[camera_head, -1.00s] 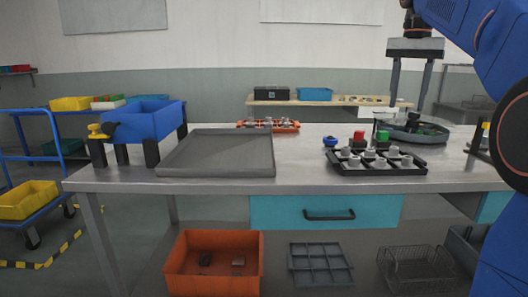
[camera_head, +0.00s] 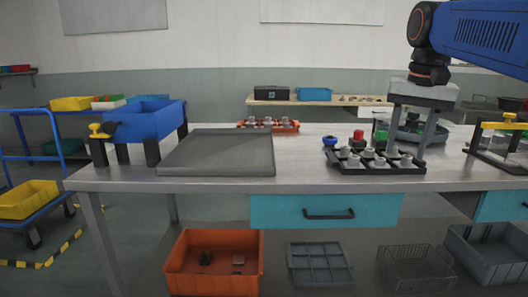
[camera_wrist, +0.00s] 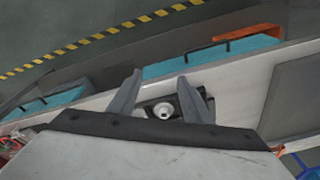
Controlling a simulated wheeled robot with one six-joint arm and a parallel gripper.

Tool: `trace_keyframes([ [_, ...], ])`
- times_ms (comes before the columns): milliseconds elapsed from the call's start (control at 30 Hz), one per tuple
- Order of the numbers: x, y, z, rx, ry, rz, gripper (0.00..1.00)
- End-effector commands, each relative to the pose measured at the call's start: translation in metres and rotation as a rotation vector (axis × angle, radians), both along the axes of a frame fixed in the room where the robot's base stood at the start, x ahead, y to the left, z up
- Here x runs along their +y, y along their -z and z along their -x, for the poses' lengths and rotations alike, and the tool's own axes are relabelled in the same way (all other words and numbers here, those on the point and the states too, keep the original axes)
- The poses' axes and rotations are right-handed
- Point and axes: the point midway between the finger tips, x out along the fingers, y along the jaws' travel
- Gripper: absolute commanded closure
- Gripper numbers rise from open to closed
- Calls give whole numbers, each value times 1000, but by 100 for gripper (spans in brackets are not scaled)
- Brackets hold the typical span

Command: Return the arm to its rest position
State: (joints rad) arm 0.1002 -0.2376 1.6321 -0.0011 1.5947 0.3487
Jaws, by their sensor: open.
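My gripper (camera_head: 406,153) points down at the right of the workbench, with its two grey fingers apart and nothing between them. In the head view its fingers overlap the right end of a black tray (camera_head: 350,171) holding several grey metal parts. In the wrist view my gripper (camera_wrist: 160,76) is also open, and a pale round part (camera_wrist: 163,110) on a dark tray shows beyond and between the fingers. How high the fingertips are above the tray is hard to tell. My blue arm link reaches in from the upper right.
A blue tank (camera_head: 146,122) with a yellow tap and a grey flat tray (camera_head: 219,155) stand on the left of the bench. An orange rack (camera_head: 268,125) is behind. A clear-sided box (camera_head: 502,145) with a yellow handle stands at the right.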

Motion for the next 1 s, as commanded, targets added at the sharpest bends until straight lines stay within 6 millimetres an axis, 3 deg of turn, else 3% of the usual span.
trace_keyframes([
  [33, 4, 14, 15, -14, -27, 4, 55],
  [367, 25, 115, 92, -115, -203, 43, 55],
  [700, 39, 235, 169, -215, -372, 89, 55],
  [833, 41, 267, 187, -240, -414, 102, 55],
  [1000, 42, 286, 197, -255, -437, 111, 55],
])
